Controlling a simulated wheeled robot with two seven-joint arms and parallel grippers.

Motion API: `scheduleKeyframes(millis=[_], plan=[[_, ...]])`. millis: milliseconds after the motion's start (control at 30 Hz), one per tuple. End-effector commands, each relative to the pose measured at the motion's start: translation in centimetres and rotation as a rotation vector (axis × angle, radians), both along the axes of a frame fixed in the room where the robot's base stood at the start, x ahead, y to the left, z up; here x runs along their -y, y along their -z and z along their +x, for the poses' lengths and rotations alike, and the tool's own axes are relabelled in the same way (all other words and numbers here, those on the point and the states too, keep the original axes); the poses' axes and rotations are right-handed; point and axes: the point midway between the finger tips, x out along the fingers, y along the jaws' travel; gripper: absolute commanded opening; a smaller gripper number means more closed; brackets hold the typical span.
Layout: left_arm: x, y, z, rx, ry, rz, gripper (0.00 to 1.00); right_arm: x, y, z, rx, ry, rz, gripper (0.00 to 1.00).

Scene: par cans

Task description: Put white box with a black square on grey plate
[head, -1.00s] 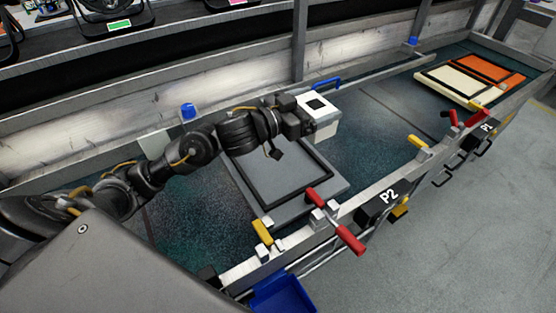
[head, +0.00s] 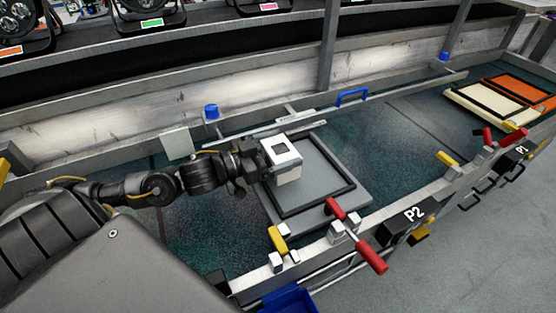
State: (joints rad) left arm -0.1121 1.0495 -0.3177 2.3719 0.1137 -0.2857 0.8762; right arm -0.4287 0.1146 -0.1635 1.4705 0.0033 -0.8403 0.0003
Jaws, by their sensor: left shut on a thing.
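The white box (head: 288,175) has a dark square marking on its top face. It is upright at the back-left part of the grey plate (head: 366,200), overlapping the plate's left edge in the head view. I cannot tell whether its underside touches the plate. The plate lies flat and carries a raised black square frame; the box hides its back-left corner. My left gripper (head: 262,164) comes in from the left and is shut on the box's left side; its fingertips are partly hidden. My right gripper is not in view.
A red-handled clamp (head: 369,255) and a yellow clamp (head: 277,239) stand at the front rail by the plate. A blue handle (head: 352,97) is at the back. Cream (head: 486,107) and orange (head: 522,90) plates lie far right. The green surface right of the plate is clear.

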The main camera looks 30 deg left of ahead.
Motion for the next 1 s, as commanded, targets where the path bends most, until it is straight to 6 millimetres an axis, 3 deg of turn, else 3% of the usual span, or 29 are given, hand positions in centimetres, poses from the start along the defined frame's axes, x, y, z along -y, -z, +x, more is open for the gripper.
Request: scheduleKeyframes(millis=[233,633,667,700,1000], plan=[[-0.3,3.1,-0.2,-0.002,-0.002,-0.001,0.58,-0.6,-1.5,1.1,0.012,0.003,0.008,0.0],[-0.2,3.6,-0.2,-0.001,-0.001,-0.001,0.58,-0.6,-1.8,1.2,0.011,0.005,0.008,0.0],[-0.2,3.7,-0.2,-0.002,0.0,0.0,0.92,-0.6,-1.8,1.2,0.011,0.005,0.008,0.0],[-0.2,3.7,-0.2,-0.002,0.0,0.001,0.97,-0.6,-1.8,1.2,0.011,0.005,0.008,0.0],[-0.2,3.4,-0.2,-0.002,0.0,0.001,1.0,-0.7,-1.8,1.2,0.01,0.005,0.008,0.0]])
